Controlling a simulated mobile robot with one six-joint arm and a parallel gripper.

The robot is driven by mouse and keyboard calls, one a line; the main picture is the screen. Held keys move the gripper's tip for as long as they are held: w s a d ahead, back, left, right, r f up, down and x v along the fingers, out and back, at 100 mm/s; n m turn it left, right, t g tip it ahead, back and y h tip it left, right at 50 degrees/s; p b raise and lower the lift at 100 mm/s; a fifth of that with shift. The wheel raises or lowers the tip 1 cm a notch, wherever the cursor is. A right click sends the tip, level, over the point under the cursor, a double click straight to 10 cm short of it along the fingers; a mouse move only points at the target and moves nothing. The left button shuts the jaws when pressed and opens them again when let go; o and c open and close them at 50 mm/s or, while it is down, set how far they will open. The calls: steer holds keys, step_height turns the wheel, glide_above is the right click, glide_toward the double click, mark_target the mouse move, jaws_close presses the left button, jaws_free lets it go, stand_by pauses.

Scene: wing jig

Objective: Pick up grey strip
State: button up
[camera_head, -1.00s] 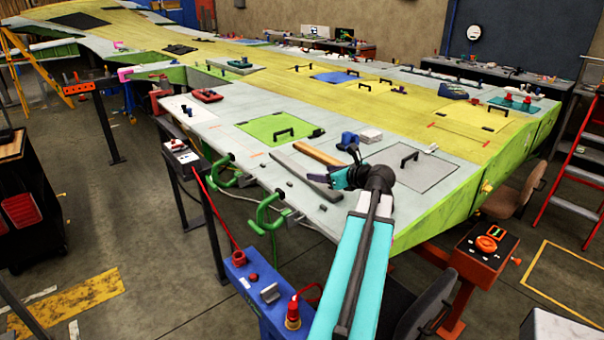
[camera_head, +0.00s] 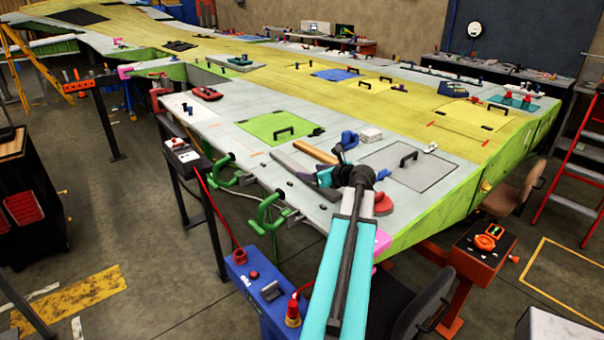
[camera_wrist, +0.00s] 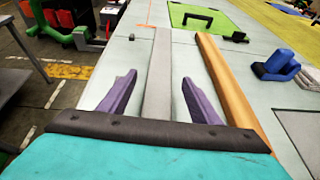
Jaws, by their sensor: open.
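The grey strip (camera_head: 292,166) lies flat on the pale wing surface, near its front edge. In the wrist view the grey strip (camera_wrist: 158,75) runs lengthwise away from me, between the two purple fingers. My gripper (camera_wrist: 158,90) is open, with one finger on each side of the strip and a gap to both. The near end of the strip is hidden behind the gripper body. In the head view my gripper (camera_head: 326,176) is at the strip's near end, partly hidden by my arm. I cannot tell its exact height above the surface.
A wooden strip (camera_wrist: 226,80) lies just right of the grey strip, close to the right finger. A blue clamp-like tool (camera_wrist: 276,66) lies further right. Green clamps (camera_head: 268,212) grip the wing's front edge. A green panel with a handle (camera_head: 278,127) lies beyond.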

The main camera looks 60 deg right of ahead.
mark_target(302, 170)
steer(key=p+x, duration=0.1)
steer(key=x, duration=0.2)
steer(key=shift+w+d+p, duration=0.1)
steer(key=shift+w+p, duration=0.05)
steer(key=shift+p, duration=0.25)
steer(key=shift+x, duration=0.8)
steer(key=shift+f, duration=0.1)
steer(key=c, duration=1.3)
steer(key=shift+r+b, duration=0.7)
steer(key=shift+r, duration=1.1)
steer(key=s+a+b, duration=0.1)
steer(key=s+a, duration=0.1)
steer(key=s, duration=0.2)
steer(key=s+a+b, duration=0.1)
steer(key=s+a, duration=0.2)
steer(key=s, duration=0.1)
steer(key=s+a+r+b, duration=0.1)
steer(key=s+a+b, duration=0.1)
steer(key=s, duration=0.3)
steer(key=shift+a, duration=0.2)
steer(key=shift+s+a+r, duration=0.2)
steer(key=shift+s+a, duration=0.1)
steer(key=shift+s, duration=0.3)
